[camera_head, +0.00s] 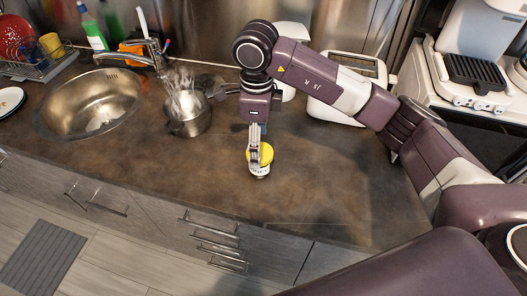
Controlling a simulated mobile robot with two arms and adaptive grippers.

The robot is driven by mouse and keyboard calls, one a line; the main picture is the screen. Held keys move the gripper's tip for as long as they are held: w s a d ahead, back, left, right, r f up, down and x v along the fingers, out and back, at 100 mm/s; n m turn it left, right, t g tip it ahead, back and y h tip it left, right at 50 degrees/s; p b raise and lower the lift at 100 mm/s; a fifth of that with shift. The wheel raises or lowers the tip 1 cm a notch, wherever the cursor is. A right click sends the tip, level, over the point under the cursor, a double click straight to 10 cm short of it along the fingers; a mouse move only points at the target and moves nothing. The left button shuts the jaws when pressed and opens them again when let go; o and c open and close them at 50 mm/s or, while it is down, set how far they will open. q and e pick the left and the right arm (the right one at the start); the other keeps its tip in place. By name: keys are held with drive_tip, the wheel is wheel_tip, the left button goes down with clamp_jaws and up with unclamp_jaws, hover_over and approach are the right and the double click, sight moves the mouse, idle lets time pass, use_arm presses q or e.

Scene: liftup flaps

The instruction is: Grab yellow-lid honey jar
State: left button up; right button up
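The honey jar with the yellow lid (266,155) stands upright on the brown countertop, near its front edge. Its pale body shows below the lid. My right arm reaches in from the right, and its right gripper (254,154) points down at the jar. The fingers overlap the left part of the lid in the picture and hide some of it. I cannot tell whether they touch the jar or close on it. My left gripper is not in view.
A metal pot (188,118) with utensils stands left of the jar, beside a round sink (92,103). A dish rack (38,66) and green-white bottle (94,34) are further left. A white appliance (345,70) stands behind my arm. The countertop (330,190) right of the jar is clear.

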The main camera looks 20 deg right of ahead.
drive_tip(key=shift+s+a+f+p, duration=0.3)
drive_tip(key=shift+s+f, duration=0.2)
drive_tip(key=shift+f, duration=0.2)
drive_tip(key=shift+s+f+p, duration=0.1)
drive_tip(key=shift+f+p, duration=0.25)
drive_tip(key=shift+f, duration=0.05)
drive_tip(key=f, duration=0.1)
drive_tip(key=f+p, duration=0.1)
drive_tip(key=d+f, duration=0.1)
drive_tip(key=shift+w+f, duration=0.3)
drive_tip(key=shift+f, duration=0.1)
drive_tip(key=shift+a+f, duration=0.1)
drive_tip(key=shift+f, duration=0.25)
drive_tip(key=shift+c, duration=0.2)
drive_tip(key=c, duration=1.5)
drive_tip(key=shift+r, duration=0.1)
drive_tip(key=shift+c, duration=0.5)
